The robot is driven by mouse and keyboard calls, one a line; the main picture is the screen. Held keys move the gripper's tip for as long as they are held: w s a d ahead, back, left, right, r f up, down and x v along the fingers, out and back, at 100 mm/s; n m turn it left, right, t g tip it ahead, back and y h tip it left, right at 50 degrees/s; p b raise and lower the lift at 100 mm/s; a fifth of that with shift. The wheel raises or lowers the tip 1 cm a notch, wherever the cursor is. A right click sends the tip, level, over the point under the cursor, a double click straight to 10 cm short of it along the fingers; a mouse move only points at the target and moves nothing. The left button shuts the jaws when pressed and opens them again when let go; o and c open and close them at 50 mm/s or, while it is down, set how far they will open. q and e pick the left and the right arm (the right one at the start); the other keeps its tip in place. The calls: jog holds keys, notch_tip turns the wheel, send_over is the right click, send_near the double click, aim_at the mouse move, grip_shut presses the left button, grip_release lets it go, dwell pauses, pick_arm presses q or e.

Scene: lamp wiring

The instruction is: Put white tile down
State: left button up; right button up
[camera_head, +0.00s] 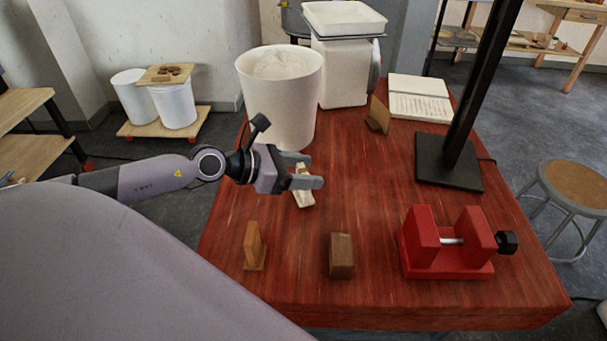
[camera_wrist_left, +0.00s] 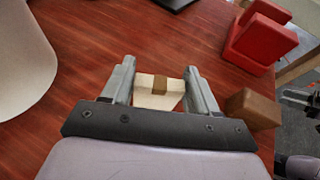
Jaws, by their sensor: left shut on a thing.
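My left gripper (camera_head: 306,172) reaches in from the left over the red-brown table (camera_head: 370,210). It is shut on the white tile (camera_head: 303,196), which shows below and between the fingers. The fingers hide part of the tile in the head view. I cannot tell whether its lower edge touches the table.
A large white bucket (camera_head: 283,105) stands behind the gripper. Small brown blocks (camera_head: 254,247) (camera_head: 341,256) stand near the front, another (camera_head: 378,115) farther back. A red vise (camera_head: 446,243) sits front right, a black lamp stand (camera_head: 448,160) behind it. The table's middle is clear.

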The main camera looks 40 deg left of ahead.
pick_arm(q)
jog(key=shift+f, duration=0.25)
jog(key=shift+f, duration=0.15)
jog(key=o, duration=1.1)
